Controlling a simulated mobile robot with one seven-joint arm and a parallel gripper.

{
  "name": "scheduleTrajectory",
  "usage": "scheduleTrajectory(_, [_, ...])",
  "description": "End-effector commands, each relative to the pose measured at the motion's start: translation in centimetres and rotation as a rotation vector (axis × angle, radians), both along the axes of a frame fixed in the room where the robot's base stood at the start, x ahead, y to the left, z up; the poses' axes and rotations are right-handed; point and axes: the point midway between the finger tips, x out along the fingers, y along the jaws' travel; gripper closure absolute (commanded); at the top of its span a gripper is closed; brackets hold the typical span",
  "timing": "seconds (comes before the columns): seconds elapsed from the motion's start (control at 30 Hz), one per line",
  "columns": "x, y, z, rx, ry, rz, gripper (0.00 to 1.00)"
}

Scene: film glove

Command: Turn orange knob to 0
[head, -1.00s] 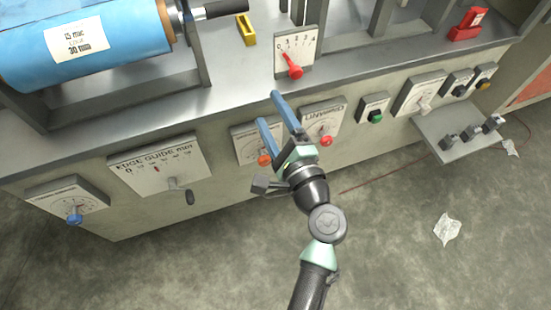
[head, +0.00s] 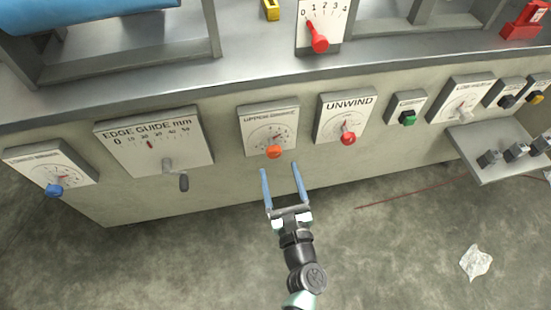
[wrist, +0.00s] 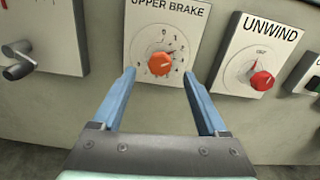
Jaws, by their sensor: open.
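The orange knob (head: 275,152) sits low on a white dial plate (head: 255,118) on the machine's front face. In the wrist view the orange knob (wrist: 160,64) is at the centre of a plate labelled UPPER BRAKE (wrist: 143,45), with a scale of numbers around it. Its red pointer appears to be at the upper right of the dial, toward the low numbers; the exact mark is hard to read. My gripper (head: 281,169) is open and empty, below and in front of the knob. In the wrist view its two blue fingers (wrist: 158,74) stand left and right of the knob, apart from it.
A red knob (wrist: 262,81) on the UNWIND plate (head: 354,103) is close on the right. The EDGE GUIDE plate (head: 125,150) with a crank (head: 183,182) is on the left. A shelf (head: 490,165) juts out at the right. The floor in front is mostly clear.

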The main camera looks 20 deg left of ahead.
Motion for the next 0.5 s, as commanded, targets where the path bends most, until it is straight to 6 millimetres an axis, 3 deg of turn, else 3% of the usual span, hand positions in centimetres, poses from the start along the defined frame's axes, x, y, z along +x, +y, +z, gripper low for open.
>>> scheduleTrajectory(0.23, [3.4,2.4,-0.1,-0.002,-0.002,0.003,0.24])
scheduleTrajectory(0.5, [4.4,3.1,0.0,-0.002,-0.001,0.001,0.24])
